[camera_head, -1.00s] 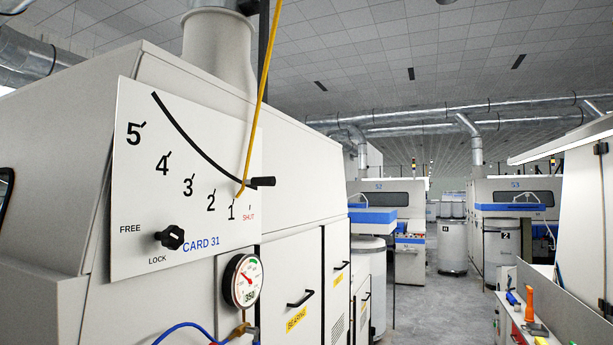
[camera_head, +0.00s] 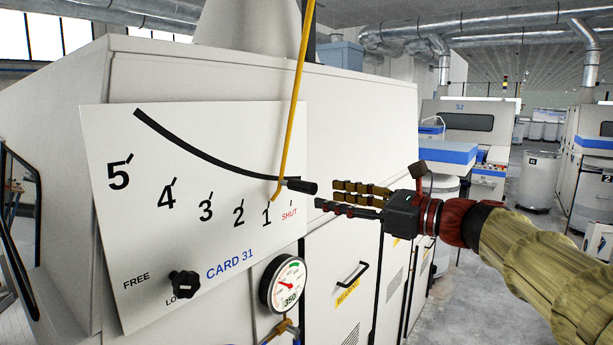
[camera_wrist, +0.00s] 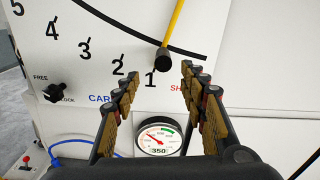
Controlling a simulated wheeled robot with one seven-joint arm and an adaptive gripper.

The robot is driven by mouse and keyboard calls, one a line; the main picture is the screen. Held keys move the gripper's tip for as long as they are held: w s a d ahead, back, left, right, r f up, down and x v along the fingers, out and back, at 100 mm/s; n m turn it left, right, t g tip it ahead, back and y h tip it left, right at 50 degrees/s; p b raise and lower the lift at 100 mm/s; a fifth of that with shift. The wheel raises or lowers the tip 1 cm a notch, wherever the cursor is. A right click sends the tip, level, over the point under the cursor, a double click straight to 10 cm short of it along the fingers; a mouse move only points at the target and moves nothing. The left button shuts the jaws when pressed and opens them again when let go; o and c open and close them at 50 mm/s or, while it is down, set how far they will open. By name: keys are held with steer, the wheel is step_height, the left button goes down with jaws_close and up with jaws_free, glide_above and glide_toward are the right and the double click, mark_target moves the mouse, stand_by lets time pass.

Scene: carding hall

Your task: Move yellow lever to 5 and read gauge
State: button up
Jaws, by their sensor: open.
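The yellow lever (camera_head: 290,105) slopes down across the white panel (camera_head: 110,230), its lower end close to the 1 mark. A black handle (camera_head: 301,186) sticks out near that end, and it also shows in the wrist view (camera_wrist: 163,61). My gripper (camera_head: 325,195) is open and empty, just right of the handle and apart from it. In the wrist view the handle is ahead of the gap between the fingers. The round gauge (camera_head: 284,284) is below the panel, with a red needle, a green band and the number 350. Its needle points to the upper left in the wrist view (camera_wrist: 158,135).
A black knob (camera_head: 185,284) sits between FREE and LOCK, partly covering the LOCK label. A curved black slot (camera_head: 210,155) runs above the numbers. A door handle (camera_head: 352,277) is right of the gauge. Brass fitting (camera_head: 283,328) sits below the gauge.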

mark_target(307, 188)
steer(key=shift+w+r, duration=0.35)
steer(key=shift+r, duration=0.05)
steer(key=p+x, duration=0.1)
steer(key=x, duration=0.6)
steer(key=shift+w+a, duration=0.1)
steer(key=shift+a, duration=0.15)
steer(key=shift+c, duration=1.3)
steer(key=c, duration=0.8)
jaws_close()
